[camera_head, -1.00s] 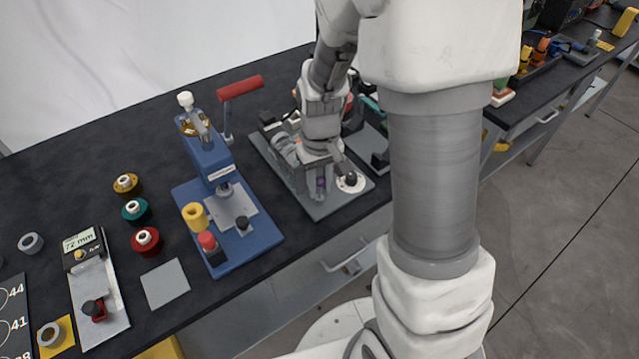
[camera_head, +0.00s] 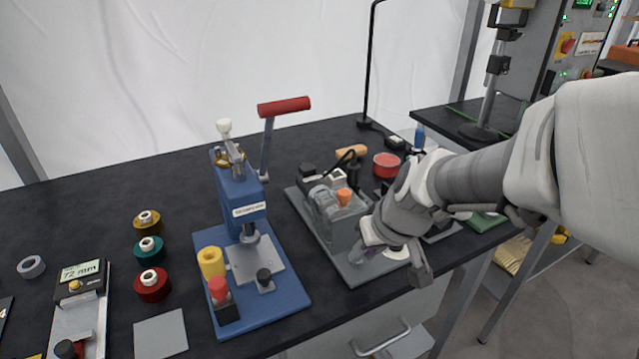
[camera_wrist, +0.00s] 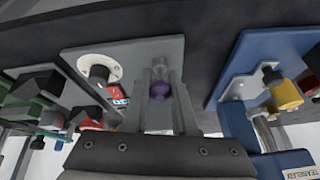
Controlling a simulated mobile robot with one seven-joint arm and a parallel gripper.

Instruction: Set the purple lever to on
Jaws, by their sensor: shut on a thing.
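The purple lever (camera_wrist: 161,92) shows in the wrist view between the two fingers of my gripper (camera_wrist: 163,75), which is shut on it. In the head view my gripper (camera_head: 362,252) is low over the front part of a grey base plate (camera_head: 345,267); the lever is mostly hidden by the fingers there. The plate also shows in the wrist view (camera_wrist: 125,42). I cannot read any on or off marking beside the lever.
A white round dial (camera_wrist: 98,68) is on the same plate, beside my gripper. A blue press (camera_head: 285,300) with a red handle stands to the left. A grey motor-like unit with an orange part (camera_head: 344,196) is behind my gripper.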

